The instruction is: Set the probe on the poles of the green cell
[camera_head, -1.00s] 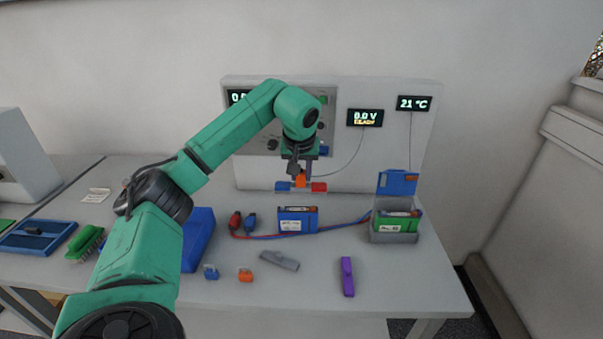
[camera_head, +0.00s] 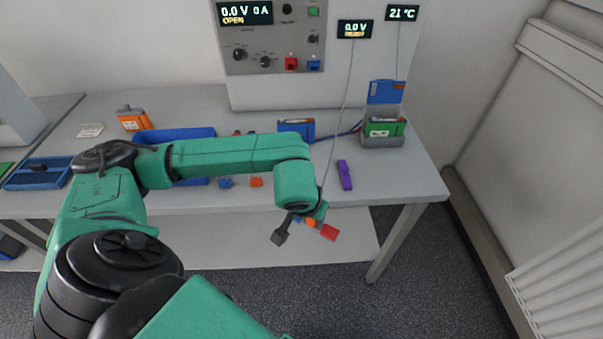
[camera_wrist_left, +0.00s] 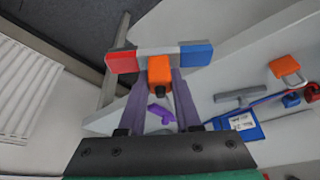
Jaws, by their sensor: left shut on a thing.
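The probe is a short bar with a red end, a blue end and an orange middle (camera_wrist_left: 159,72). My left gripper (camera_head: 308,219) is shut on the probe (camera_head: 329,232). It holds the probe in front of the bench's front edge, in the head view low and right of centre. The green cell (camera_head: 380,130) sits in a grey holder (camera_head: 384,142) with its blue lid (camera_head: 386,92) raised, at the bench's right back. The probe is well apart from the green cell. The cell's poles are too small to make out. My right gripper is not in view.
A blue cell (camera_head: 297,126) stands left of the holder, with leads between them. A purple object (camera_head: 344,175) lies near the right front. A thin cable (camera_head: 343,100) hangs from the meter display (camera_head: 355,29), which reads 0.0 V. The right front corner of the bench is clear.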

